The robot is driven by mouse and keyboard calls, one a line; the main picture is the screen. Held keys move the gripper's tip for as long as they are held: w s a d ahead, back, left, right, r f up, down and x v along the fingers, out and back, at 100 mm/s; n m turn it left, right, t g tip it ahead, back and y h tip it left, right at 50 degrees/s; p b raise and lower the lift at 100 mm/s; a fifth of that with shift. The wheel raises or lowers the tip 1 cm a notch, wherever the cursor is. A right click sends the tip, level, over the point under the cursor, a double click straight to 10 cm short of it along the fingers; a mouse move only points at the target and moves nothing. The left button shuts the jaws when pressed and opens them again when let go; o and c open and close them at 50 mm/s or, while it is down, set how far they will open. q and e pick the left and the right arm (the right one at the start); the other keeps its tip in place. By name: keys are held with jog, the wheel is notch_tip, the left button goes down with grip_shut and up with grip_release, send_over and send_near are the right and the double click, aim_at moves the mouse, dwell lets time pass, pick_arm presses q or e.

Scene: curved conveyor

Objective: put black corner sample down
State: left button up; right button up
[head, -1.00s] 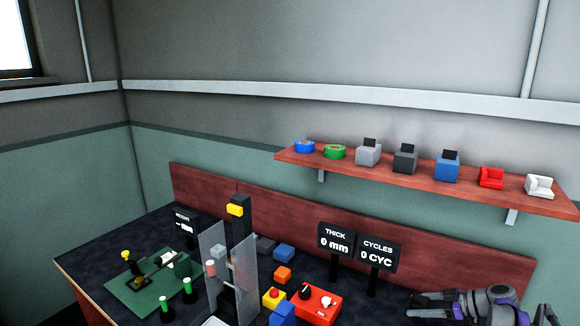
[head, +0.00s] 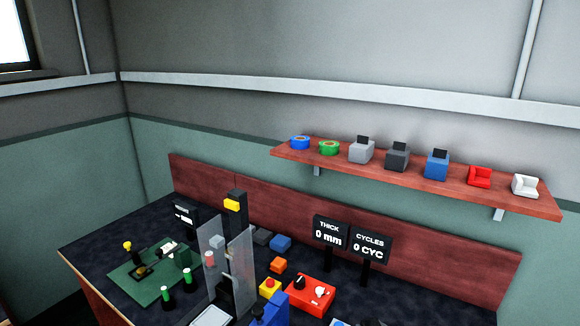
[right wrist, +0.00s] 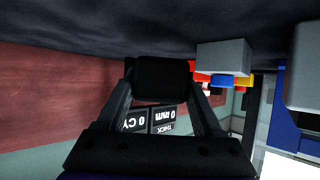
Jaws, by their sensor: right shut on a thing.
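In the right wrist view, my right gripper (right wrist: 160,100) has its two dark fingers closed on a dark block-like piece, the black corner sample (right wrist: 161,78). The piece sits between the fingertips, with the dark bench top (right wrist: 110,22) showing upside down beyond it. I cannot tell whether it touches the bench. Its corner shape is too dark to make out. In the head view the right gripper is not clearly visible; only small bits show at the bottom edge. My left gripper is in neither view.
The THICK sign (head: 330,235) and CYCLES sign (head: 369,245) stand at the bench's back. The wall shelf (head: 405,178) holds several items. Bench right of the signs looks clear.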

jog(key=s+a+r+m+h+p, duration=0.1)
jog(key=s+a+r+m+h, duration=0.1)
jog(key=s+a+r, duration=0.4)
jog(key=shift+s+a+r+p, duration=0.35)
jog(key=shift+s+r, duration=0.4)
jog(key=shift+s, duration=0.3)
jog(key=shift+a, duration=0.1)
